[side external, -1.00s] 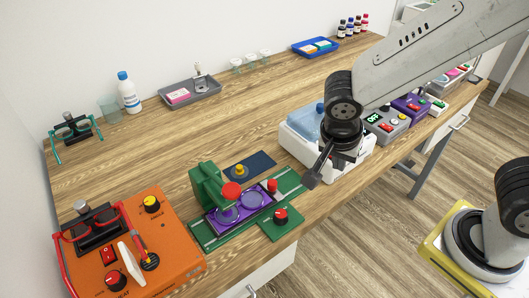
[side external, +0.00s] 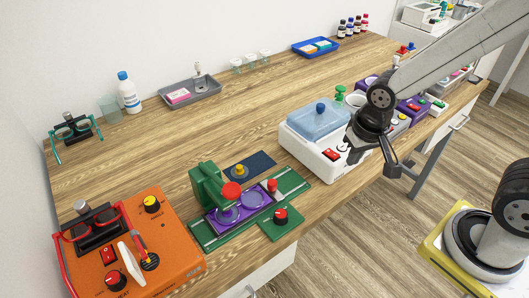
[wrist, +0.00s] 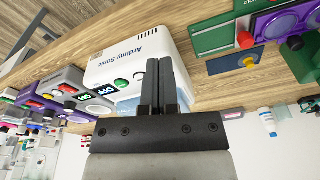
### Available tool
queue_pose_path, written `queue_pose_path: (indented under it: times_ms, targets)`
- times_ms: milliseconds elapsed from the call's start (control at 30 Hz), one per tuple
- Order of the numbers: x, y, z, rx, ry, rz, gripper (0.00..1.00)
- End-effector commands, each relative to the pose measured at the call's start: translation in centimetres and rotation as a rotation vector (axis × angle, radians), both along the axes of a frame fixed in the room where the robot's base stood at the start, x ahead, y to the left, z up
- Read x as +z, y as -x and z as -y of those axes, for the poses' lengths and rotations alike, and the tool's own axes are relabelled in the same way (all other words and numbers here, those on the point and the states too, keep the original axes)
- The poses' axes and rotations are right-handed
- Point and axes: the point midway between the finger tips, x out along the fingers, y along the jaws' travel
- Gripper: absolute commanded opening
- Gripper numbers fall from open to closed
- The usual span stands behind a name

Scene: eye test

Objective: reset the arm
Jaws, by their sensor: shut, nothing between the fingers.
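My gripper (side external: 392,170) hangs at the front right of the bench in the side external view, beside the right front of a white box with a blue lid (side external: 318,118). It looks apart from the box, though the exact gap is hard to judge. In the wrist view my gripper (wrist: 160,64) has its two dark fingers together with nothing between them.
An orange box (side external: 170,250) with red glasses stands at the front left. A green base (side external: 205,235) with a purple plate sits mid-bench. A grey tray (side external: 205,96) and a blue tray (side external: 300,50) lie at the back. The middle of the wooden bench (side external: 240,130) is clear.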

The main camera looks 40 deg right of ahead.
Motion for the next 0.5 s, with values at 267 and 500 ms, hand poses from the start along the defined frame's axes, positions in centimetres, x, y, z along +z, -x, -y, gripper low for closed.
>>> queue_pose_path:
  times_ms: [267, 500]
  targets:
    - [-0.4, -0.1, 2.0, 0.205, 0.015, 0.054, 0.00]
    - [-0.5, -0.1, 2.6, 0.285, 0.030, 0.076, 0.00]
